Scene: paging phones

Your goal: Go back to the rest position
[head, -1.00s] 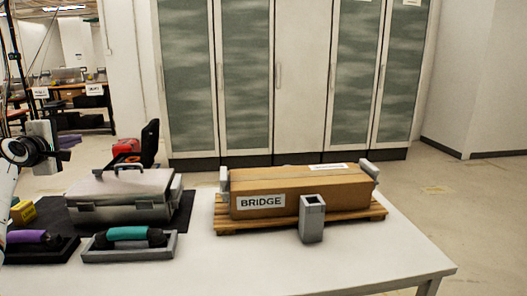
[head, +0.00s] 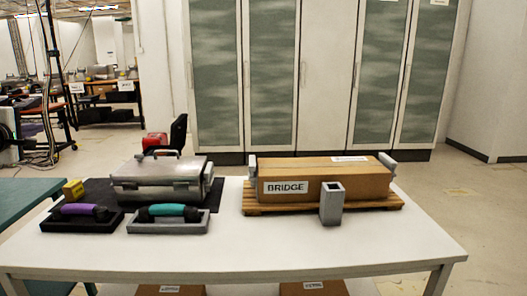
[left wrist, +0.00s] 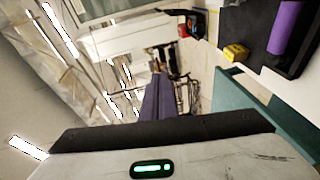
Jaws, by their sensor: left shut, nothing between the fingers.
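My left gripper (left wrist: 158,78) shows in the left wrist view as two dark fingers pressed together, with nothing between them. It is clear of the table objects and points toward the room. In the head view I cannot make it out. My right gripper is in neither view. On the white table, a purple handset (head: 82,209) lies in a dark cradle (head: 80,225) and a teal handset (head: 174,210) lies in a grey cradle (head: 167,228). The purple handset also shows at the upper right of the left wrist view (left wrist: 285,27).
A silver case (head: 160,180) stands on a dark mat behind the handsets, with a yellow block (head: 73,189) at left. A box marked BRIDGE (head: 325,183) lies on a wooden pallet (head: 370,205). A grey hollow post (head: 331,203) stands before it. The table's front (head: 260,250) is clear.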

